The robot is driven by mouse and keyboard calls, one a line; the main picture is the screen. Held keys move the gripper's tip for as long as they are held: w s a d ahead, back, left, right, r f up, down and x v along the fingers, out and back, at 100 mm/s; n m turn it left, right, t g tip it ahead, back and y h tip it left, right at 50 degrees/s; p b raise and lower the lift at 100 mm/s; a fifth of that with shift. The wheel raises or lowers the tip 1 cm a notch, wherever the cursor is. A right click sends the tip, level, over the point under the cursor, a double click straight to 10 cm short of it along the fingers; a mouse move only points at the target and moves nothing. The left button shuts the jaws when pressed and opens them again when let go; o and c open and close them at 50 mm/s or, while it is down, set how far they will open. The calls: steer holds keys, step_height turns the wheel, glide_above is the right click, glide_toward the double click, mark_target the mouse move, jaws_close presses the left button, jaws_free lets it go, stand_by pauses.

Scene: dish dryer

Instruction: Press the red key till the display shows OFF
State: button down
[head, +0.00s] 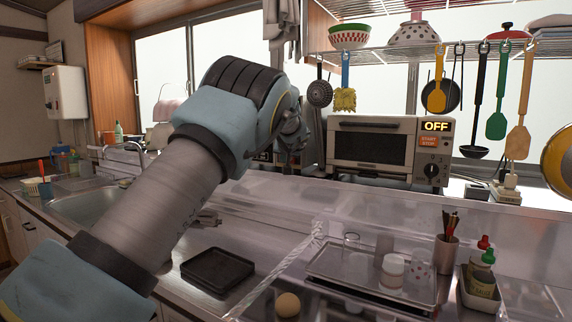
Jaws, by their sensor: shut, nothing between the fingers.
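The display (435,126) reads OFF in white letters on black. It is at the upper right of the front of a pale appliance (340,125) with a dark glass door. The red key (428,141), orange-red and marked START STOP, sits just below the display. A round dark knob (432,170) is below the key. My arm rises from the lower left and bends left of the appliance. My gripper's fingers cannot be made out; the arm hides that area. Nothing is seen touching the key.
A clear raised ledge (370,205) runs in front of the appliance. A tray (345,278) with glasses, a utensil cup (447,252) and bottles (482,275) stand before it. Utensils such as a green spatula (497,120) hang at right. A dark square tray (217,270) lies on the counter.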

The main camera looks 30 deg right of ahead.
steer(key=shift+s+a+b, duration=0.35)
steer(key=shift+a+b, duration=0.3)
steer(key=shift+b, duration=0.1)
steer(key=s+a+b, duration=0.1)
steer(key=a+b, duration=0.1)
steer(key=b, duration=0.1)
steer(key=s+a+b, duration=0.1)
steer(key=a+b, duration=0.1)
steer(key=b, duration=0.1)
steer(key=shift+s+a, duration=0.15)
steer(key=shift+s, duration=0.05)
stand_by(0.6)
